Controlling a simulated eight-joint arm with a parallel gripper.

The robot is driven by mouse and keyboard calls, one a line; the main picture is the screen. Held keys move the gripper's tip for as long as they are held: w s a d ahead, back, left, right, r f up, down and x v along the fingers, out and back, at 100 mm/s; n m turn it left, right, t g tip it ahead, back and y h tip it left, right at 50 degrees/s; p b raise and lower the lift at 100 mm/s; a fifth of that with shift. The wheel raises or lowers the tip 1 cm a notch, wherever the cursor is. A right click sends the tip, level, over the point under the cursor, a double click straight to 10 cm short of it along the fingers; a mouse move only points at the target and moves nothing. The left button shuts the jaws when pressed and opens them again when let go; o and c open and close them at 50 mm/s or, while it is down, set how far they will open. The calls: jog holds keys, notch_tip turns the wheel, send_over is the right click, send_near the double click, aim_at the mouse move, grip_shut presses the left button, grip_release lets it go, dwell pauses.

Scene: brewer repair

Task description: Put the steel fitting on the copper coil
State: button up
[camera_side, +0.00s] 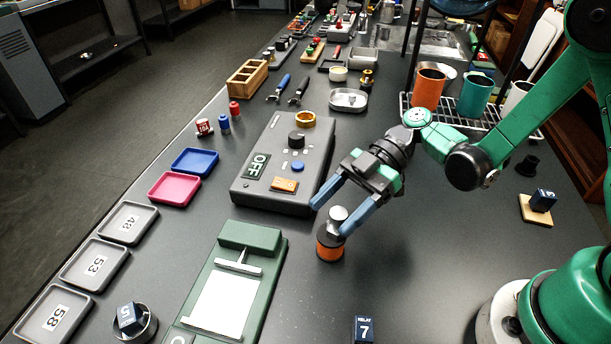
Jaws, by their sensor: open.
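The copper coil (330,246) is a short orange-brown cylinder with dark bands, upright on the dark bench near the middle. The steel fitting (338,214) is a small silvery piece that appears to sit on top of the coil; its exact seating is partly hidden by a finger. My gripper (328,220) is open, with its two blue fingers spread on either side of the fitting, just above the coil. I cannot tell whether either finger touches the fitting.
A grey box marked OFF (265,200) stands close at the left. A green board with a white plate (222,303) lies in front left. A relay block marked 7 (363,329) is at the front. Mugs on a rack (430,88) stand behind.

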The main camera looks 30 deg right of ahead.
jog(key=d+r+m+t+h, duration=0.3)
jog(key=d+m+h, duration=0.3)
jog(key=m, duration=0.3)
jog(key=d+r+m+t+h, duration=0.3)
jog(key=d+m+t+h, duration=0.2)
jog(key=m, duration=0.4)
jog(key=shift+s+d+r+t+h, duration=0.35)
jog(key=shift+d+h, duration=0.45)
jog(key=shift+h, duration=0.3)
